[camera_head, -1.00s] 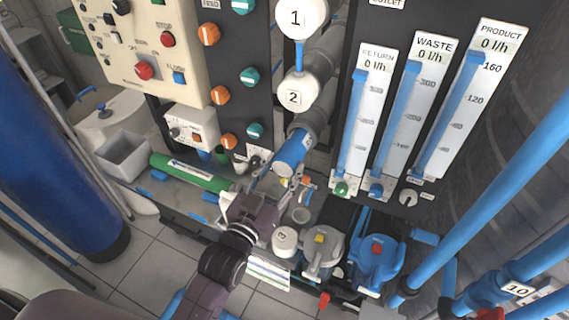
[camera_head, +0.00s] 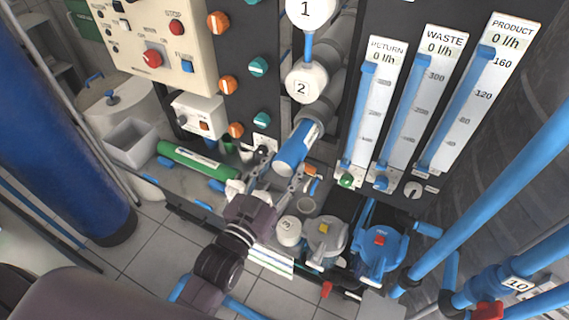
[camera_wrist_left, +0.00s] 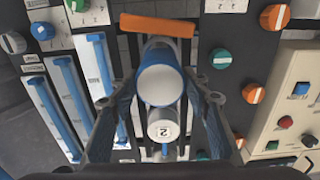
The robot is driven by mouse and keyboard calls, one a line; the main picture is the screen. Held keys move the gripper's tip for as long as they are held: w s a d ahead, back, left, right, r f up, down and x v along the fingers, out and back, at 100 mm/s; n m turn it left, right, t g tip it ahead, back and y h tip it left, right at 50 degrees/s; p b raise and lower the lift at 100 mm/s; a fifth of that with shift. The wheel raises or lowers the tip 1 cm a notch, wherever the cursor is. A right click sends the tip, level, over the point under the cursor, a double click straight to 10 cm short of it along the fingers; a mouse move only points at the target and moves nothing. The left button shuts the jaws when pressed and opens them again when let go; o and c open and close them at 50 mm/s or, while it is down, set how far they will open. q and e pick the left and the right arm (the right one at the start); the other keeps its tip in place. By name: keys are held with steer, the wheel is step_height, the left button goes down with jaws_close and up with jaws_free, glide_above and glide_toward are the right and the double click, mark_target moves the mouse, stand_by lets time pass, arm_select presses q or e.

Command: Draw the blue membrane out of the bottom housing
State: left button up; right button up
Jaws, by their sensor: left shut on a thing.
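The blue membrane (camera_head: 296,148) sticks out of the open end of the grey bottom housing (camera_head: 314,119), below the white cap marked 2. A white label shows on its side. Its far part is hidden inside the housing. My left gripper (camera_head: 273,182) is at the protruding end, shut on the membrane. In the left wrist view the membrane's pale round end (camera_wrist_left: 160,85) faces the camera between the two fingers of my left gripper (camera_wrist_left: 161,98). My right gripper is not in view.
White caps marked 1 (camera_head: 308,10) and 2 (camera_head: 305,83) close the housings above. A green cylinder (camera_head: 195,160) lies on the ledge at left. A grey pump (camera_head: 325,237) and a blue pump (camera_head: 379,250) stand below right. Flow meters (camera_head: 408,110) are on the panel at right.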

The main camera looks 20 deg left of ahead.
arm_select(q)
steer(key=o, duration=1.4)
steer(key=shift+f, duration=0.2)
steer(key=s, duration=0.4)
steer(key=s+a, duration=0.1)
steer(key=s, duration=0.3)
steer(key=s+a, duration=0.1)
steer(key=s, duration=0.3)
steer(key=shift+a+r, duration=0.15)
